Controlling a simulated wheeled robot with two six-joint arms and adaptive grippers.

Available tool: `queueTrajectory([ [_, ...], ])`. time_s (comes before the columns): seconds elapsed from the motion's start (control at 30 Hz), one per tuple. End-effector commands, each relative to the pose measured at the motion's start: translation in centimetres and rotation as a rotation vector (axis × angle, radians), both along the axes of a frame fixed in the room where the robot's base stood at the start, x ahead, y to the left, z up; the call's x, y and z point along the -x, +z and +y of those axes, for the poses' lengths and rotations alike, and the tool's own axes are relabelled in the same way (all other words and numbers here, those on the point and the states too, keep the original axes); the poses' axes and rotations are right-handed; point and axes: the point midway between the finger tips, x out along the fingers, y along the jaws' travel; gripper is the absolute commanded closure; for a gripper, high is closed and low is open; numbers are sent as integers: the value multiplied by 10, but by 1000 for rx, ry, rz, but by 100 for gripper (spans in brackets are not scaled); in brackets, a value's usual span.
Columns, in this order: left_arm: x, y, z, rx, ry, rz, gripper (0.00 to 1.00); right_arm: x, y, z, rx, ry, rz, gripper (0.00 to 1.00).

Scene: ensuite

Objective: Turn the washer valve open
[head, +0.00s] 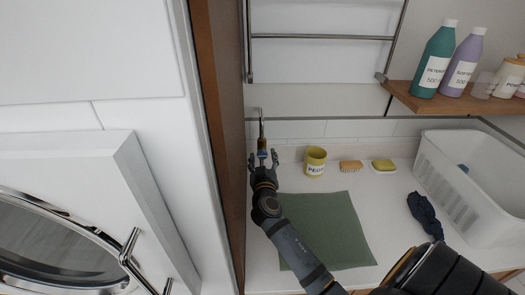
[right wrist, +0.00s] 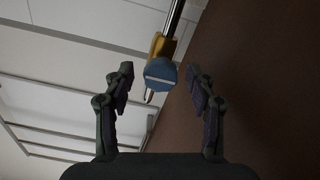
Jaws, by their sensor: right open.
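The washer valve has a blue round handle (right wrist: 160,74) with a pale bar across its face, on a brass body (right wrist: 163,48) at the end of a metal pipe. In the head view the valve (head: 262,143) is small, low on the back wall beside the brown panel. My right gripper (head: 263,158) reaches up to it. In the right wrist view my right gripper (right wrist: 160,82) is open, with one finger on each side of the blue handle and a visible gap to both. My left gripper is not in view.
The brown side panel (head: 220,130) is close on the left of my right arm. A yellow cup (head: 315,160), a brush (head: 351,165) and a soap dish (head: 384,166) stand right of the valve. A green mat (head: 325,228), dark cloth (head: 425,214) and white basket (head: 470,185) lie on the counter.

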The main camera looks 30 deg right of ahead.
Motion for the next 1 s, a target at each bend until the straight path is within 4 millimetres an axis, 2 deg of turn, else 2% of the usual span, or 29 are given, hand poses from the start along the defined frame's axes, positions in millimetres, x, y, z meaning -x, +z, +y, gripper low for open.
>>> queueTrajectory([
  [0.1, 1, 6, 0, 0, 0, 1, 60, -13, 1, -8, 1, 0, 1, 44],
  [0.2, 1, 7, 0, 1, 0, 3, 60, -18, 0, -11, -1, 1, 0, 44],
  [0.47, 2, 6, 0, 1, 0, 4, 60, -19, -1, -11, -2, 1, -1, 44],
  [0.87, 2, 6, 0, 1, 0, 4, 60, -19, -1, -11, -1, 1, 0, 98],
  [1.0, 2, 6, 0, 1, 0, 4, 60, -19, -1, -11, 2, 1, 2, 99],
])
